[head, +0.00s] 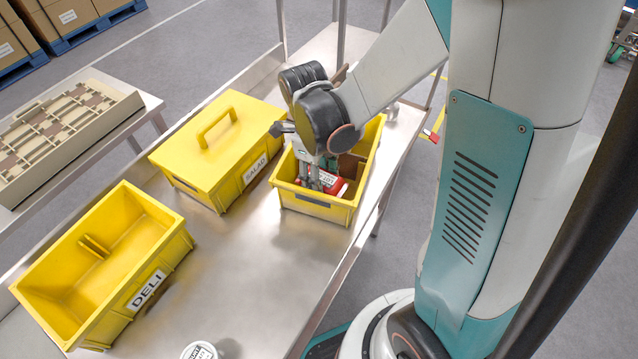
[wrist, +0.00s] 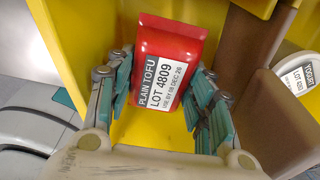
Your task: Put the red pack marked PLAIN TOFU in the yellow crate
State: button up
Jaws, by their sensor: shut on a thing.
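The red pack (wrist: 172,47) in the wrist view has a label reading PLAIN TOFU, LOT 4809. My gripper (wrist: 160,82) is shut on it, with one finger on each side. In the head view the gripper (head: 322,182) reaches down into the right-hand yellow crate (head: 314,205), and the red pack (head: 337,188) shows between its walls. The wrist view shows yellow crate walls (wrist: 65,40) around the pack and a brown divider (wrist: 268,120) to its right. I cannot tell whether the pack touches the crate floor.
A round tub (wrist: 301,78) lies beyond the divider. A lidded yellow SALAD crate (head: 215,140) and an open yellow DELI crate (head: 110,265) stand to the left on the metal table (head: 240,270). A white-lidded tub (head: 199,351) stands at the near edge.

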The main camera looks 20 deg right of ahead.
jog(key=shift+f+b, duration=0.65)
jog(key=shift+f, duration=1.35)
jog(key=shift+f, duration=0.15)
jog(key=o, duration=1.1)
jog(key=shift+c, duration=0.2)
